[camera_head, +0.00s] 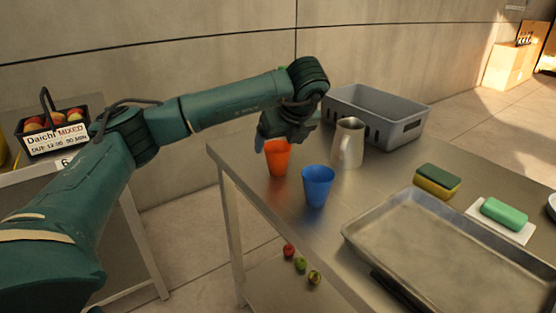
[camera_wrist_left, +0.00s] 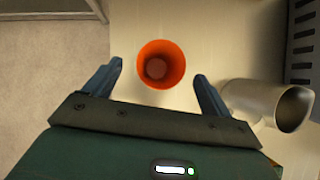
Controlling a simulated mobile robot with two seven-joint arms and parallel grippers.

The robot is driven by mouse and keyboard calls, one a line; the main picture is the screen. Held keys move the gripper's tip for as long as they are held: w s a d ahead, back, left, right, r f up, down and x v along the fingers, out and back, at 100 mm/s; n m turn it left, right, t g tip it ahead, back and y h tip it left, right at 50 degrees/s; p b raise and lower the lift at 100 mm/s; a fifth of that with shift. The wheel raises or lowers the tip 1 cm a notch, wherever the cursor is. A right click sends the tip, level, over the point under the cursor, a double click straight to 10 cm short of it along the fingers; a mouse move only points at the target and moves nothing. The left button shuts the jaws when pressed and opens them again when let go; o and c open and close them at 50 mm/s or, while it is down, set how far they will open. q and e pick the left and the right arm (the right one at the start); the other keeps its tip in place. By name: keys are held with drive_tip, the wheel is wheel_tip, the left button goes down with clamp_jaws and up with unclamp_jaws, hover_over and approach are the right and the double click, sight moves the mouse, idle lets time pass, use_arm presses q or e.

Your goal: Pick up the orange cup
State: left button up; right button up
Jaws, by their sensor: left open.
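The orange cup (camera_head: 278,160) stands upright on the metal table (camera_head: 330,225), near its left edge. My left gripper (camera_head: 262,145) is above and beside the cup in the head view, partly covering its rim. In the left wrist view, the orange cup (camera_wrist_left: 161,65) is seen from above, its open mouth showing. The left gripper (camera_wrist_left: 157,80) is open there, with one finger on each side of the cup and gaps between fingers and cup. My right gripper is not in view.
A blue cup (camera_head: 317,186) stands close to the orange cup, and a metal pitcher (camera_head: 348,145) is just right of it. A grey crate (camera_head: 395,132) is behind them. A large tray (camera_head: 450,250), sponge (camera_head: 437,180) and green soap (camera_head: 504,213) lie to the right.

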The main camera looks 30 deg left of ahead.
sight(276, 151)
use_arm(q)
drive_tip(key=shift+x, duration=2.9)
drive_tip(key=shift+w, duration=0.1)
drive_tip(key=shift+r, duration=0.1)
drive_tip(key=c, duration=1)
